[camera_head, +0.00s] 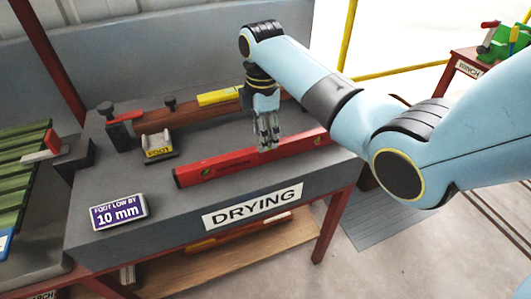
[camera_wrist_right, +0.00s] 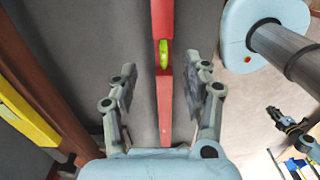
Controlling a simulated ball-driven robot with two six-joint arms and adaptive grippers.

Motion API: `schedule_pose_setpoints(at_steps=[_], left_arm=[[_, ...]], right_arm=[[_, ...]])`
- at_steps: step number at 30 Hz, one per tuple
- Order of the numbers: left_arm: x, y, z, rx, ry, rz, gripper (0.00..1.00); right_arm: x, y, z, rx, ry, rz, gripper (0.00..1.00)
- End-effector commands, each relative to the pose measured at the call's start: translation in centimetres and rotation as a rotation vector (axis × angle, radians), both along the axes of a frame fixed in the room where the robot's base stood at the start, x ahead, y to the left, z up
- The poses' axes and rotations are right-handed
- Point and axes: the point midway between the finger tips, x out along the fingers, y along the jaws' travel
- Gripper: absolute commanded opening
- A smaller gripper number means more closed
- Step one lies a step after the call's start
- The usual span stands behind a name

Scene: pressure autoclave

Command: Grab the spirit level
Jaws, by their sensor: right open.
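The spirit level is a long red bar (camera_head: 220,166) lying on the grey drying bench (camera_head: 185,215), running from the middle toward the right rear edge. In the right wrist view the red spirit level (camera_wrist_right: 164,100) runs lengthwise between the fingers, with a green-yellow vial at its middle. My right gripper (camera_head: 267,143) points down over the level and hides part of it. In the right wrist view its two fingers (camera_wrist_right: 158,85) are open, one on each side of the bar, with gaps to both. I cannot tell how far above it they are. My left gripper is not in view.
A sign reading "FOOT LOW BY 10 mm" (camera_head: 118,212) stands at the bench's front left. A yellow-labelled block (camera_head: 157,146) and a yellow bar (camera_head: 219,97) lie behind the level. Green slats (camera_head: 25,165) are at the left.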

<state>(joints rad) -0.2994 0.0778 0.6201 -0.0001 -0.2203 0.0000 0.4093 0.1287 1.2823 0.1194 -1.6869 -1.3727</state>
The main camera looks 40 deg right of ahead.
Motion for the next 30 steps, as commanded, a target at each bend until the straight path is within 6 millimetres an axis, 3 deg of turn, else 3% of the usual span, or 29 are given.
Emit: schedule_pose_setpoints(at_steps=[10,19,30], left_arm=[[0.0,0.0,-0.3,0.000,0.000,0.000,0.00],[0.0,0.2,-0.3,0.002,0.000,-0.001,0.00],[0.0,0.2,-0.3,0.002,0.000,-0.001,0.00]], right_arm=[[-0.6,-0.4,-4.7,0.000,0.002,0.000,0.48],[-0.6,-0.4,-5.3,0.000,-0.001,0.000,0.48],[-0.6,-0.4,-5.3,0.000,0.000,-0.001,0.01]])
